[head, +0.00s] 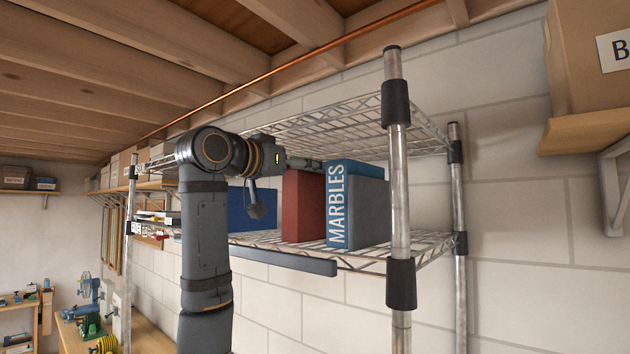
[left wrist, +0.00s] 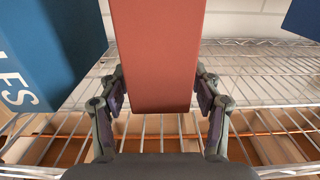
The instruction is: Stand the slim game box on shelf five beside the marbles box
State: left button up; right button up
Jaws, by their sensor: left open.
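A slim red box (head: 303,207), which I take as the game box, stands upright on the wire shelf (head: 290,250), just left of the blue marbles box (head: 368,212) in the head view. In the left wrist view the red box (left wrist: 153,50) lies between my fingers, and the marbles box (left wrist: 50,50) is at the left with a gap between them. My left gripper (head: 305,163) reaches in at the top of the red box. Its open fingers (left wrist: 160,98) are on either side of the box, close to its sides. My right gripper is not in view.
A dark blue box (head: 248,212) stands on the same shelf, left of the red box. A wire shelf (head: 350,125) is close above my left gripper. A metal post (head: 398,180) rises at the front right. Bare wire shows around the red box.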

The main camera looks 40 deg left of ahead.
pick_arm(q)
jog(key=s+b, duration=0.2)
jog(key=s, duration=0.6)
jog(key=shift+s+a, duration=0.15)
jog(key=shift+a, duration=0.15)
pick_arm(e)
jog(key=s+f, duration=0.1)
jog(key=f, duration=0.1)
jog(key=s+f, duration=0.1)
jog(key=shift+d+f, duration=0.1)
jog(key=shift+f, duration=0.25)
pick_arm(q)
jog(key=shift+a, duration=0.1)
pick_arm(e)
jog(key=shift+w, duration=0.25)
